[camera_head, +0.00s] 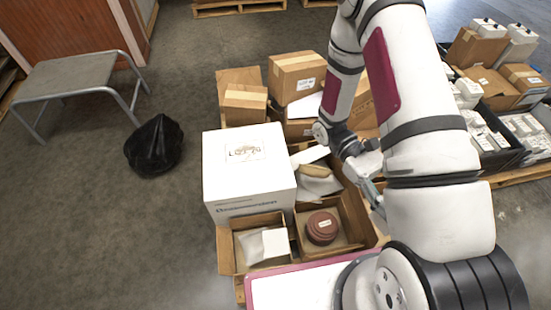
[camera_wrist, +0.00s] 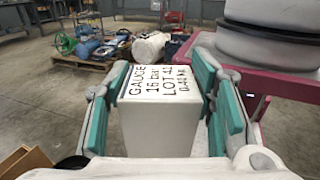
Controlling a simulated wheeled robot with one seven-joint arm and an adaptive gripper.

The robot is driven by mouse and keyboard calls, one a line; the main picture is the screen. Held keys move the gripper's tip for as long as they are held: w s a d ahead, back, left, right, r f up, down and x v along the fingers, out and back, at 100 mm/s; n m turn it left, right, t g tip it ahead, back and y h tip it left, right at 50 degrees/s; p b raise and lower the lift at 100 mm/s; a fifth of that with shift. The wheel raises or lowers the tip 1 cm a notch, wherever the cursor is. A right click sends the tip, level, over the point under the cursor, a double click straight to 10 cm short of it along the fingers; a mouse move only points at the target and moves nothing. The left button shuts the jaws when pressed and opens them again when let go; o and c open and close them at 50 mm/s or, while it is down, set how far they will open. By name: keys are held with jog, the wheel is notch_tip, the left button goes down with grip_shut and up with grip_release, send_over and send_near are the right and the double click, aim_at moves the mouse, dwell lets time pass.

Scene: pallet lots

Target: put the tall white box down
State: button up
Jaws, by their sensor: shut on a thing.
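The tall white box (camera_wrist: 158,128) is between the teal finger pads of my gripper (camera_wrist: 164,100) in the wrist view. In the head view my gripper (camera_head: 370,172) is over the right side of the near pallet load, partly hidden by my arm. I cannot clearly tell the held box apart there.
A large white carton (camera_head: 248,180) stands left of my gripper. Open brown cartons hold a dark red round thing (camera_head: 321,227) and a small white box (camera_head: 276,243). A black bag (camera_head: 155,146) and grey stand (camera_head: 70,75) are left. Black crates (camera_head: 497,155) stand right. Floor is clear at lower left.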

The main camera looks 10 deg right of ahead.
jog(key=w+a+f+m+t+y+b, duration=0.1)
jog(key=w+a+f+m+y+b, duration=0.35)
jog(key=y, duration=0.45)
jog(key=w+a+f+m+t+y+b, duration=0.1)
jog(key=w+a+f+m+t+y, duration=0.15)
jog(key=a+f+m+y, duration=0.5)
jog(key=w+a+f+m+t+y+b, duration=0.15)
jog(key=w+m+t+y+b, duration=0.3)
jog(key=w, duration=0.55)
jog(key=w+f+m+t+y+b, duration=0.1)
jog(key=w+f+m+t+y, duration=0.15)
jog(key=w+m+t, duration=0.5)
jog(key=shift+n+t+y, duration=0.45)
jog(key=shift+n+t, duration=0.2)
jog(key=shift+n, duration=0.25)
jog(key=shift+w+a+f+b, duration=0.8)
jog(key=shift+w+a, duration=0.55)
jog(key=shift+a, duration=0.95)
jog(key=shift+w+a+f+b, duration=0.55)
jog(key=shift+w+a+b, duration=0.6)
jog(key=shift+a, duration=1.2)
jog(key=shift+w+a+f+b, duration=0.65)
jog(key=shift+w+a, duration=0.95)
jog(key=shift+a, duration=0.7)
jog(key=shift+f, duration=0.1)
jog(key=shift+f, duration=0.1)
jog(key=o, duration=1.5)
